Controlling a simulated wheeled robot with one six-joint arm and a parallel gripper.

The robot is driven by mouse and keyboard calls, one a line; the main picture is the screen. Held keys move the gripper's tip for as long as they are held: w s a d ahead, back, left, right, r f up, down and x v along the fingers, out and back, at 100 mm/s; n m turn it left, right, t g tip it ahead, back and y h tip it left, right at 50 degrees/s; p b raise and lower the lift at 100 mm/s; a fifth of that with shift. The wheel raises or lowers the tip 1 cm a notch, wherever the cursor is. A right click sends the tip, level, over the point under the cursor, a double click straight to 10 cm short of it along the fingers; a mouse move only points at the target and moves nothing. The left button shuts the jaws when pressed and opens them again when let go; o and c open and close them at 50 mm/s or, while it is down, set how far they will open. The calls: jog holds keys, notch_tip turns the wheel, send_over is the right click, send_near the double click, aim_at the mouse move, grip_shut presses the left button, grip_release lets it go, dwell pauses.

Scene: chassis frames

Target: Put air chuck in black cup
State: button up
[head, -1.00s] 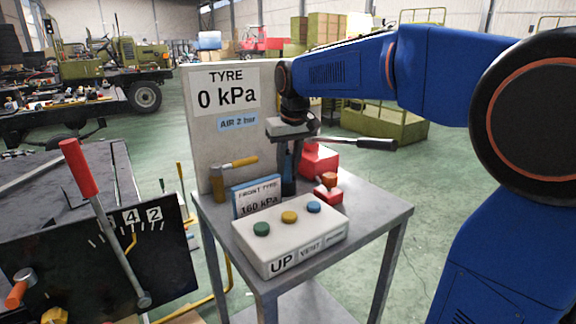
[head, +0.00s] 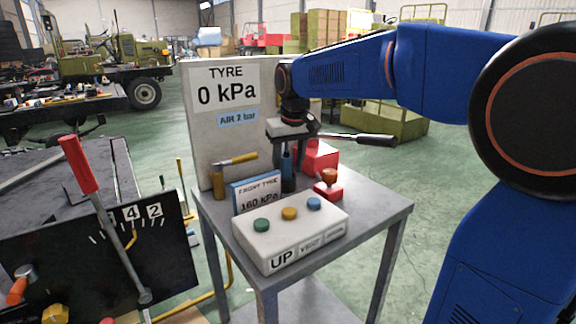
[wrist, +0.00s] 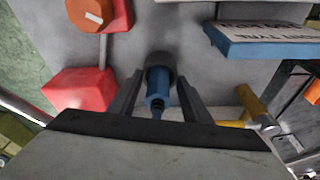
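The air chuck, which I take to be the blue cylindrical piece (head: 287,164), stands upright on the table, its lower end in the black cup (head: 288,185). In the wrist view the blue body (wrist: 157,88) points toward me, with the dark round rim of the cup (wrist: 160,62) around its far end. My gripper (wrist: 157,98) is directly above, its two fingers on either side of the blue body. Narrow gaps show between each finger and the body, so it looks open. In the head view my gripper (head: 290,150) partly hides the chuck's top.
A blue pressure sign (head: 257,193) and a white button box (head: 290,238) stand in front. A yellow-handled brass tool (head: 218,180) is at left. A red box (head: 318,157) and a red piece with an orange knob (head: 328,186) are at right. A panel (head: 200,130) rises behind.

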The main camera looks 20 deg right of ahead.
jog(key=v, duration=1.3)
